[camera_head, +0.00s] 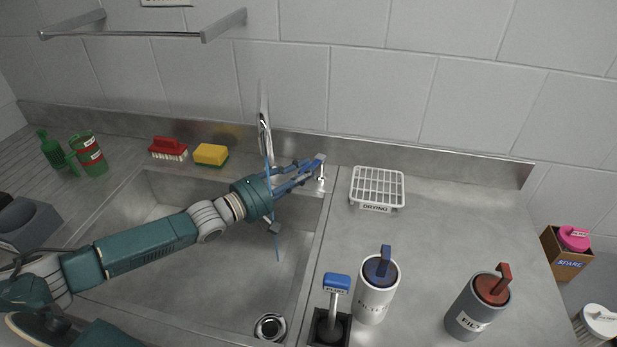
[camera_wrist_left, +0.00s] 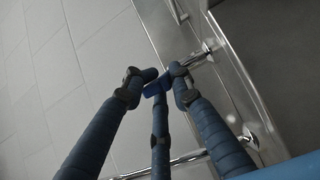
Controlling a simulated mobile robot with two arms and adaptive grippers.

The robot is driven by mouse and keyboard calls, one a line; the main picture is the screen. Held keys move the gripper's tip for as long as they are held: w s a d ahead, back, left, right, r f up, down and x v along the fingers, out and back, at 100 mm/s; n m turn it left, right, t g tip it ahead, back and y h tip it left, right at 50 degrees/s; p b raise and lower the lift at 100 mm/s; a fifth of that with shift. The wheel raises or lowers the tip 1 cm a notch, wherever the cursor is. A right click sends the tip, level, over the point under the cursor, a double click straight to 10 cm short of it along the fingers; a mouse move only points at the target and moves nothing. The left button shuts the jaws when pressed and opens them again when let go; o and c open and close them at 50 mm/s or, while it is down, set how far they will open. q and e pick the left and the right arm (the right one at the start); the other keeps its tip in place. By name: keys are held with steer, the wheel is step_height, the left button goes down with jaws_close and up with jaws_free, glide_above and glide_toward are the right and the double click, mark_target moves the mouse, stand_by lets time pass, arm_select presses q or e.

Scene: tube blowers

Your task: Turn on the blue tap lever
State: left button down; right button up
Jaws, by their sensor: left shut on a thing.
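The blue tap lever (camera_head: 319,160) is at the back right corner of the sink, by the chrome tap fittings. My left gripper (camera_head: 314,166) reaches over the sink from the left and is shut on the lever. In the left wrist view a blue piece of the lever (camera_wrist_left: 155,88) shows between the fingertips, mostly covered by them. The chrome spout (camera_head: 264,128) stands behind my wrist. A thin blue streak (camera_head: 277,246) runs down below the spout into the sink, and it looks like water. My right gripper is not in view.
The sink (camera_head: 225,285) lies under my left arm. A yellow sponge (camera_head: 210,154) and red brush (camera_head: 168,149) sit behind it. A white drying rack (camera_head: 378,187) stands right of the lever. A blue-topped filter (camera_head: 374,293) and red-topped filter (camera_head: 477,307) stand on the right counter.

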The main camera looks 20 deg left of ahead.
arm_select(q)
steer(key=c, duration=1.8)
jaws_free()
steer(key=shift+d+r, duration=0.25)
steer(key=shift+d, duration=0.05)
steer(key=shift+o, duration=0.8)
steer(key=shift+s+d+r, duration=0.1)
steer(key=shift+d, duration=0.05)
steer(key=shift+s+a+f, duration=0.2)
steer(key=shift+a, duration=0.15)
steer(key=v, duration=1.1)
steer(key=shift+s, duration=0.3)
steer(key=shift+d, duration=0.15)
